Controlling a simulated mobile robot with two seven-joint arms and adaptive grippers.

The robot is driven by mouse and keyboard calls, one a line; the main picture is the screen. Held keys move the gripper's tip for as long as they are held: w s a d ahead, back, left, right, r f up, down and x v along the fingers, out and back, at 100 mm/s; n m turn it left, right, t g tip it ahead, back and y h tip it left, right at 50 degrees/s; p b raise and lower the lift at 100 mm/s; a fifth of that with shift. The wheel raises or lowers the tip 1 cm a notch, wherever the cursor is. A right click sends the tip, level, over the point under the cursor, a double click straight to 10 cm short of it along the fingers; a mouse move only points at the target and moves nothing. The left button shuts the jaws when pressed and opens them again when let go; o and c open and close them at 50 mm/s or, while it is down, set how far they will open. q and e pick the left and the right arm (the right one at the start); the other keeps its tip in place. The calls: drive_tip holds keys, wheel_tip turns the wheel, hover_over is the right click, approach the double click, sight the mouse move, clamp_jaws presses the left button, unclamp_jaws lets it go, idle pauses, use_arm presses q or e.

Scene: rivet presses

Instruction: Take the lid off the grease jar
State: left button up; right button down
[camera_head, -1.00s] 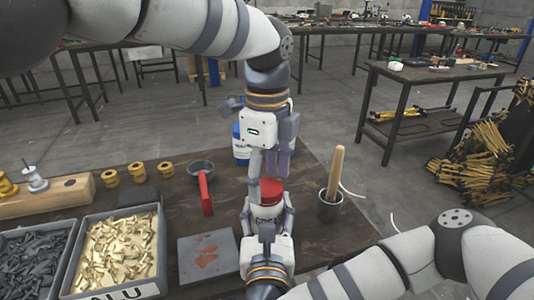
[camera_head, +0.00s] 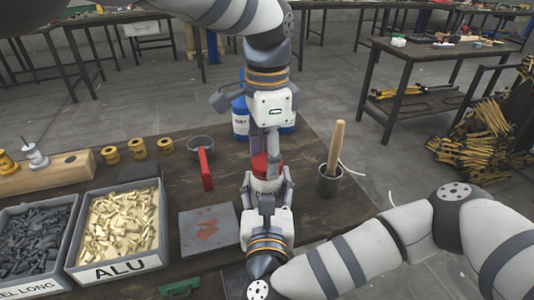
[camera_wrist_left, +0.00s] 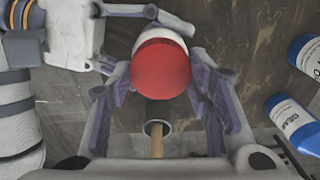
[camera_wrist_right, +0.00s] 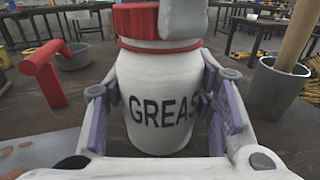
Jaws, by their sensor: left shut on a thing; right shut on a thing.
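The white grease jar (camera_head: 267,184) stands upright near the table's front edge, and its lettering shows in the right wrist view (camera_wrist_right: 158,112). Its red lid (camera_head: 259,165) is on top and fills the middle of the left wrist view (camera_wrist_left: 160,68). My left gripper (camera_head: 264,158) points down from above, shut on the lid with a finger on either side. My right gripper (camera_head: 267,190) comes from the front and is shut around the jar's body. A red rim (camera_wrist_right: 160,46) shows at the jar's neck; I cannot tell whether the lid is loose.
A grey cup (camera_head: 328,182) with a wooden handle (camera_head: 336,148) stands close on the right. A red-handled pot (camera_head: 201,144) and a grey plate (camera_head: 208,230) are on the left. Blue-and-white bottles (camera_head: 240,122) stand behind. A bin of brass parts (camera_head: 115,269) is at front left.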

use_arm(q)
drive_tip(key=n, duration=0.4)
drive_tip(key=shift+n, duration=0.4)
drive_tip(key=n, duration=0.3)
drive_tip(key=shift+n, duration=0.4)
drive_tip(key=n, duration=0.6)
drive_tip(key=shift+r, duration=0.25)
drive_tip(key=shift+r, duration=0.9)
drive_tip(key=shift+r, duration=2)
use_arm(e)
drive_tip(key=c, duration=0.6)
unclamp_jaws()
